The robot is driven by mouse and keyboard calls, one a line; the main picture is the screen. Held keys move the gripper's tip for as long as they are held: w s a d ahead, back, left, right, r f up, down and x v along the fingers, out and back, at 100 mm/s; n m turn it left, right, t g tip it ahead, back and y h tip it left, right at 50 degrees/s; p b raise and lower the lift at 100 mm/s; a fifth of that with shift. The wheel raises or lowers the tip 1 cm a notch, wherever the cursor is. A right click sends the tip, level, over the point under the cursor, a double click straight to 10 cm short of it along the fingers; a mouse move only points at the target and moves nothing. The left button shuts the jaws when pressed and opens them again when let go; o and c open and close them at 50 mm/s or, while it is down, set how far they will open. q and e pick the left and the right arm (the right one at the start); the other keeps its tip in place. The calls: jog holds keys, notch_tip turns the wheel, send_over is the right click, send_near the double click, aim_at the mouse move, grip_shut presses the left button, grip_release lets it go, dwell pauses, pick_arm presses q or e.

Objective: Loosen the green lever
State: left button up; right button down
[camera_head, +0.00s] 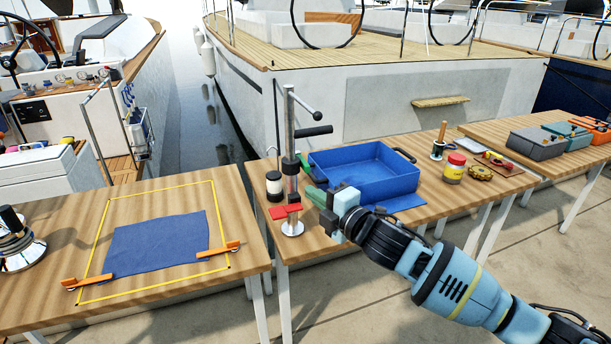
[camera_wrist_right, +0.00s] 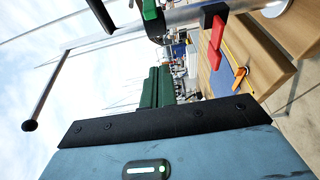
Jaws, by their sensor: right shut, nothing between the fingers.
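A metal post clamp (camera_head: 290,150) stands upright at the near left corner of the middle table. The green lever (camera_head: 304,163) is on its shaft, partly seen beside the blue tray. In the right wrist view the green lever (camera_wrist_right: 150,10) shows at the top edge, cut off by the frame. A red lever (camera_head: 284,211) sits lower on the post and also shows in the wrist view (camera_wrist_right: 216,42). My right gripper (camera_head: 314,192), with dark green fingers, is shut and empty, just right of the post and below the green lever. My left gripper is out of view.
A blue tray (camera_head: 365,172) stands close behind my right gripper. A dark jar with a white band (camera_head: 273,186) is left of the post. A blue cloth (camera_head: 160,245) lies in a yellow outline on the left table. A red-lidded jar (camera_head: 454,168) stands to the right.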

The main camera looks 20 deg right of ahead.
aim_at(296, 169)
jog(key=x, duration=0.8)
jog(key=shift+w+a, duration=0.2)
jog(key=shift+w, duration=0.15)
jog(key=d, duration=0.3)
jog(key=shift+w+r, duration=0.1)
jog(key=shift+w, duration=0.1)
jog(key=shift+d, duration=0.45)
